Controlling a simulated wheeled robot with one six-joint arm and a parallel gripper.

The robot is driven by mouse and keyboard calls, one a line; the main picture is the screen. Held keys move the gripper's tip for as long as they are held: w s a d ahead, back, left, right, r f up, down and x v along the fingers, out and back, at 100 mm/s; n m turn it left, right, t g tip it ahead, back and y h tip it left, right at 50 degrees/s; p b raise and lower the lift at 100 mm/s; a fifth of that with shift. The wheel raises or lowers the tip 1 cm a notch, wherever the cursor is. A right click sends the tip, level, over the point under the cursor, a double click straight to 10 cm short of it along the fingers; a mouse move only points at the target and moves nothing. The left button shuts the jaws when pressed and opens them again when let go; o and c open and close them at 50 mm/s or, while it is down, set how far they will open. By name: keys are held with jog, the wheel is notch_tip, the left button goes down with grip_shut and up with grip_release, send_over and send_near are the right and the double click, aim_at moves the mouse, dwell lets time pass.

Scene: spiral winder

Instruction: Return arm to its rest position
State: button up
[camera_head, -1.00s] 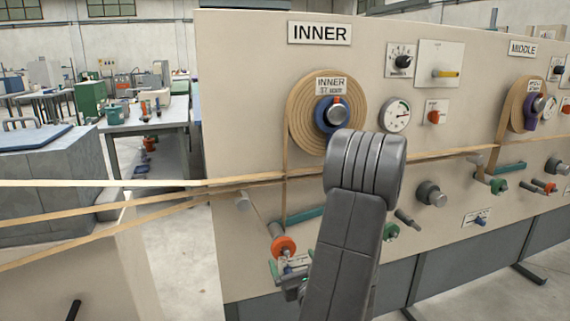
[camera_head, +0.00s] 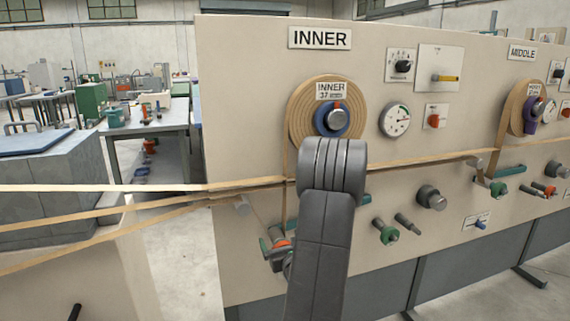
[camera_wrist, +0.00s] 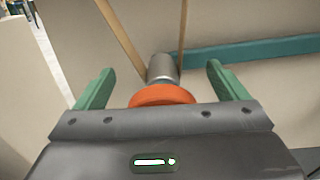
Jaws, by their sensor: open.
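My gripper (camera_wrist: 157,68) is open in the wrist view, with its two green fingers spread wide. An orange disc (camera_wrist: 162,95) with a grey cylinder (camera_wrist: 163,68) behind it shows between the fingers, with a gap on both sides. In the head view, my grey arm (camera_head: 325,220) rises in front of the INNER station and bends at a thick ribbed joint. My gripper is mostly hidden behind it, low at the panel. The orange disc is partly covered there too.
The beige panel (camera_head: 250,110) carries a tape roll (camera_head: 298,112), a gauge (camera_head: 394,119), a grey knob (camera_head: 431,197) and a green knob (camera_head: 388,234). Tan tapes (camera_head: 120,213) run across the left side. Open floor (camera_head: 180,270) shows lower left.

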jog(key=shift+f, duration=0.2)
jog(key=shift+f+b, duration=0.2)
jog(key=shift+b, duration=0.2)
jog(key=v, duration=1.4)
jog(key=x, duration=1.4)
jog(key=shift+w+a, duration=0.15)
jog(key=shift+w, duration=0.05)
jog(key=r+p, duration=0.3)
jog(key=shift+s+r, duration=0.15)
jog(key=shift+s, duration=0.05)
notch_tip(320, 180, up, 5)
jog(key=p, duration=0.5)
jog(key=shift+f, duration=0.2)
jog(key=shift+s+d+f, duration=0.1)
jog(key=shift+s+d, duration=0.2)
jog(key=shift+s, duration=0.1)
